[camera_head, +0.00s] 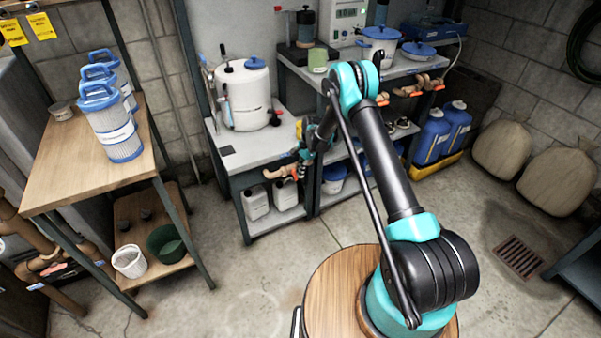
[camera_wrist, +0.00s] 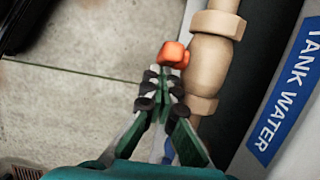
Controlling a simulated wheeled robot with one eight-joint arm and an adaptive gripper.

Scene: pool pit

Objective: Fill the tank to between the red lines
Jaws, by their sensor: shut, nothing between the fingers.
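The white tank (camera_head: 246,98) with a blue cap stands on the grey bench, a thin upright tube on its left side. Its red lines and water level are too small to make out. Below the bench edge is a tan pipe with a valve (camera_head: 281,172). In the wrist view the tan pipe (camera_wrist: 211,58) carries an orange valve handle (camera_wrist: 173,55), beside a blue label (camera_wrist: 285,105) reading "TANK WATER". My gripper (camera_wrist: 168,80) is shut and empty, its tips just short of the orange handle; contact cannot be told. In the head view my gripper (camera_head: 302,160) is small and partly hidden.
More tan valves with orange handles (camera_head: 405,91) line the right bench's front edge. White jugs (camera_head: 271,200) stand on the shelf below. A wooden table (camera_head: 68,168) with blue-topped filters is at left. The floor (camera_head: 215,265) between is clear.

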